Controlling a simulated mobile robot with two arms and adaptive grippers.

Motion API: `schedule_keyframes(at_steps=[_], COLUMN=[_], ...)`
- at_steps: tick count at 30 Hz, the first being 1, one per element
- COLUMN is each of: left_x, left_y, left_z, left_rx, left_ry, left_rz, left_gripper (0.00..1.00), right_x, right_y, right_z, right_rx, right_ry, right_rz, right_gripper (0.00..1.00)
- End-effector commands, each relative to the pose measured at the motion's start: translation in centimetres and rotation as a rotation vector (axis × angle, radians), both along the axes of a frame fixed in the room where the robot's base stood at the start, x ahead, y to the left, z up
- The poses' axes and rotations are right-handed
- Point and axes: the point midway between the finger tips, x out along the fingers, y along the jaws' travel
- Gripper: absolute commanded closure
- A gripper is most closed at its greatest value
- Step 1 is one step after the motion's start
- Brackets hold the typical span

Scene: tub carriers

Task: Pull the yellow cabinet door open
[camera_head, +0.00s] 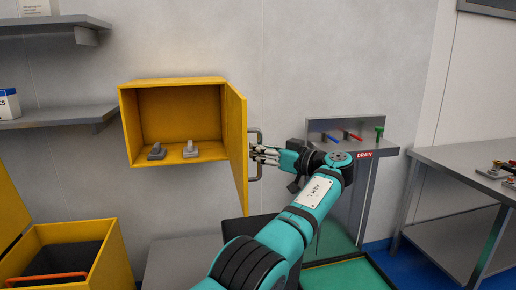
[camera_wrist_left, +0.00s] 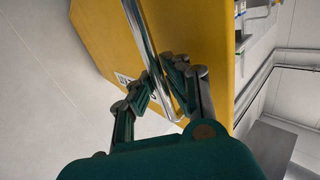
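The yellow cabinet (camera_head: 180,82) is mounted on the wall and its front stands open. Its door (camera_head: 236,150), hinged on the right, is swung well out toward me. The metal bar handle (camera_head: 255,134) is on the door's outer face. My left gripper (camera_head: 256,154) is at this handle, to the right of the door. In the left wrist view, the handle bar (camera_wrist_left: 138,30) runs between the two fingers of my gripper (camera_wrist_left: 161,88), which lie close on both sides of it. The yellow door face (camera_wrist_left: 205,45) is behind them. My right gripper is not in view.
Two grey fittings (camera_head: 190,150) sit inside the cabinet. Grey shelves (camera_head: 60,118) are at left, above an open yellow bin (camera_head: 105,260). A small stand with coloured handles (camera_head: 352,135) is right of my gripper. A metal table (camera_head: 450,160) stands at far right.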

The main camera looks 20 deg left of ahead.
Motion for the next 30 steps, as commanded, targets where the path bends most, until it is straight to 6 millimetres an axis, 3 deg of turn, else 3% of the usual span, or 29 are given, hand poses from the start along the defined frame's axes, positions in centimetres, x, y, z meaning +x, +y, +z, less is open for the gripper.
schedule_keyframes(at_steps=[1,5,14,24,30], left_x=[0.0,0.0,0.0,-1.6,-2.2], left_y=[0.1,0.2,0.0,-4.8,-6.6], left_z=[0.3,0.5,0.7,0.7,0.6], left_rx=[0.002,0.004,0.006,0.006,0.005], left_ry=[-0.005,-0.009,-0.011,-0.009,-0.009], left_rz=[0.000,0.000,0.000,-0.002,0.000], left_gripper=[0.81,0.64,0.64,0.64,0.64], right_x=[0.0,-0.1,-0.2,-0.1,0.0], right_y=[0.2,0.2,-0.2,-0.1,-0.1], right_z=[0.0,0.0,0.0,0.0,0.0], right_rx=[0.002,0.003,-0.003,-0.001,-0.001], right_ry=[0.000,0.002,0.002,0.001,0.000], right_rz=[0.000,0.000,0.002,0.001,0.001], right_gripper=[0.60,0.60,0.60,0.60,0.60])
